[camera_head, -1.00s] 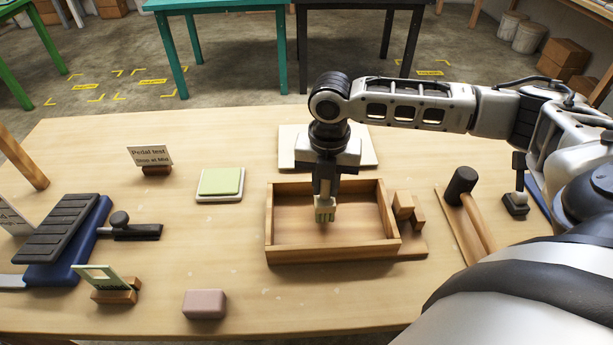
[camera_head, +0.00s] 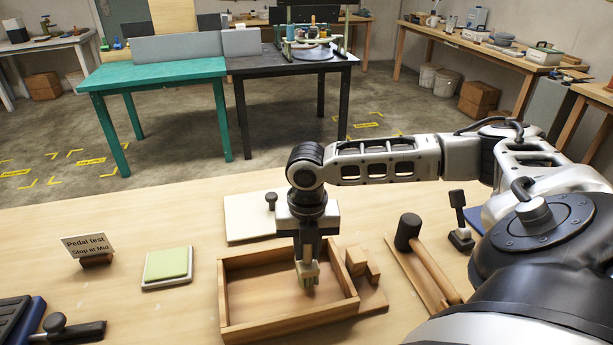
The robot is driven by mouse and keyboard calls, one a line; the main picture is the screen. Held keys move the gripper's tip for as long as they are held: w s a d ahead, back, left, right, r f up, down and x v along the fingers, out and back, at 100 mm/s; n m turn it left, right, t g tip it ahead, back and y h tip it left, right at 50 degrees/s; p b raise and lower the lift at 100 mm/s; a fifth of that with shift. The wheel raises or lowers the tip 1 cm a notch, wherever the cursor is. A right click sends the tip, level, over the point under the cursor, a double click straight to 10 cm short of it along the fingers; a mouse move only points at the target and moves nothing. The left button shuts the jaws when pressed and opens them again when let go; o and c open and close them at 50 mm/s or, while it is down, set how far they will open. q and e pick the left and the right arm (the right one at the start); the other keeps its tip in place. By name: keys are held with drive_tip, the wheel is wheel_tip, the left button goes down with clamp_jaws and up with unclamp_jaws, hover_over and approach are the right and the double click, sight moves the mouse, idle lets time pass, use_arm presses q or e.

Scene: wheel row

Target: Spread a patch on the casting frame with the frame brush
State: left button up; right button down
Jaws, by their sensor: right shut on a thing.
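The casting frame (camera_head: 233,305) is a low, open, light wooden box on the table in the head view. No patch shows on the visible floor. My left gripper is not in view.
A green pad (camera_head: 167,264) and a "Pedal test" sign (camera_head: 88,247) stand left. A pale board (camera_head: 240,217) lies behind the frame. Wooden blocks (camera_head: 363,264) and a mallet (camera_head: 428,258) are right. Part of a dark pedal device (camera_head: 68,332) shows lower left. The table between is clear.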

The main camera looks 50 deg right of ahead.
drive_tip(key=shift+f, duration=0.6)
drive_tip(key=shift+f, duration=0.2)
drive_tip(key=w+a, duration=0.1)
drive_tip(key=a, duration=0.2)
drive_tip(key=w+a, duration=0.2)
drive_tip(key=a, duration=0.1)
drive_tip(key=w+a, duration=0.2)
drive_tip(key=a, duration=0.1)
drive_tip(key=shift+w, duration=0.25)
drive_tip(key=shift+s+a+r, duration=0.25)
drive_tip(key=shift+s+r, duration=0.15)
drive_tip(key=shift+s, duration=0.1)
drive_tip(key=shift+s+a+r, duration=0.25)
drive_tip(key=shift+s+r, duration=0.15)
drive_tip(key=shift+s, duration=0.05)
drive_tip(key=shift+f, duration=0.1)
drive_tip(key=shift+f, duration=0.5)
drive_tip(key=shift+f, duration=0.2)
